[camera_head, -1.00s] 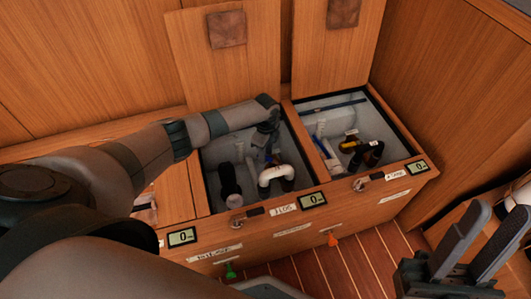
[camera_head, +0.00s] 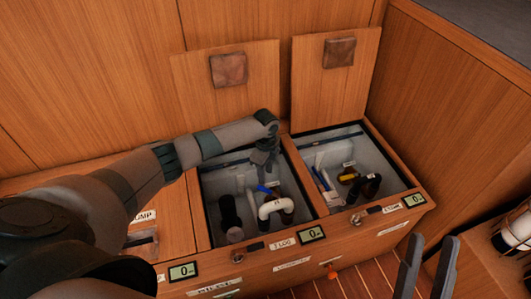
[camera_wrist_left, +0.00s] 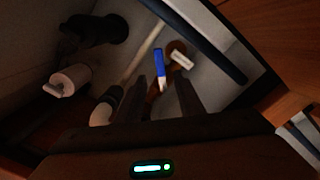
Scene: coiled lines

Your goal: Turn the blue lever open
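The blue lever (camera_head: 264,189) is inside the middle open compartment, beside a white curved pipe (camera_head: 272,207). My left gripper (camera_head: 265,172) reaches down into that compartment from above, just over the lever. In the left wrist view the blue lever (camera_wrist_left: 160,67) lies ahead of and between my two dark fingers (camera_wrist_left: 160,95). The fingers are apart with a gap around the lever's near end; I cannot tell whether they touch it. A white tag (camera_wrist_left: 182,60) is beside the lever. My right gripper (camera_head: 428,265) is open and empty at the lower right.
A dark upright cylinder (camera_head: 230,215) stands left in the same compartment. The right compartment holds more pipes (camera_head: 368,185). Two raised lids (camera_head: 229,98) stand behind. The cabinet front carries small displays (camera_head: 312,234) and latches.

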